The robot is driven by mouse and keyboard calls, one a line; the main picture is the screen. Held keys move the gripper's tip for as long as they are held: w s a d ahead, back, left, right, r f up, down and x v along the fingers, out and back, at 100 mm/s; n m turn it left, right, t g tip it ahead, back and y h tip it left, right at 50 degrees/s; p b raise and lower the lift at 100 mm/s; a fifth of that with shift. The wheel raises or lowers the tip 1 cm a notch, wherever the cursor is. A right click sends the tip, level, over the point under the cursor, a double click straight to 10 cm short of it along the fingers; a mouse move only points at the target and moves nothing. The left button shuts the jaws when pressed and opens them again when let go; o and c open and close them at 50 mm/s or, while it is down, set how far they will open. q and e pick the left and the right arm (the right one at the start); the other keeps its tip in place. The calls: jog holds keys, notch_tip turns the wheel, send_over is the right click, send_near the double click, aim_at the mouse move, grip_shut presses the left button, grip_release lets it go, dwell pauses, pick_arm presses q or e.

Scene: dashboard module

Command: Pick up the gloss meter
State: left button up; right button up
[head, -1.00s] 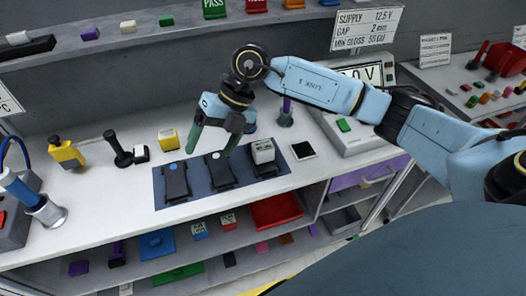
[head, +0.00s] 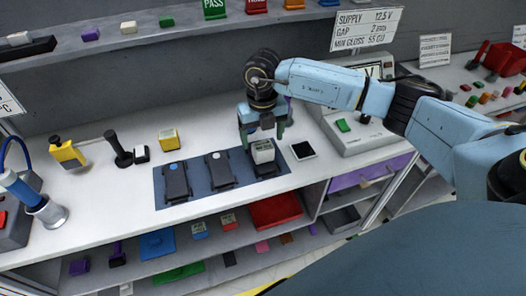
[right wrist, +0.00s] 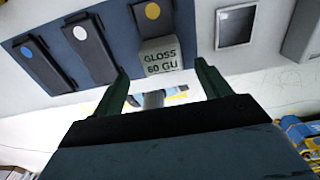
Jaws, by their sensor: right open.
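The gloss meter (head: 263,152) is a small pale grey block on the rightmost dark module of the blue mat (head: 204,196). In the right wrist view the gloss meter (right wrist: 160,57) shows the label "GLOSS 60 GU". My right gripper (head: 263,134) is open and just above it, fingers spread to either side. In the right wrist view the gripper (right wrist: 161,68) has its fingertips left and right of the block, with gaps showing. I cannot tell whether the tips have come down level with it. My left gripper is not in view.
Two more dark modules, with a blue dot (head: 175,182) and a white dot (head: 220,170), lie to the left. A black-and-white tile (head: 303,150) and a supply box (head: 352,133) stand to the right. A yellow block (head: 168,139) is behind the mat.

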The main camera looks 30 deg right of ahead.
aim_at(263, 145)
jog(key=f, duration=0.4)
jog(key=shift+w+d+f, duration=0.15)
jog(key=shift+d+f, duration=0.05)
jog(key=shift+f, duration=0.2)
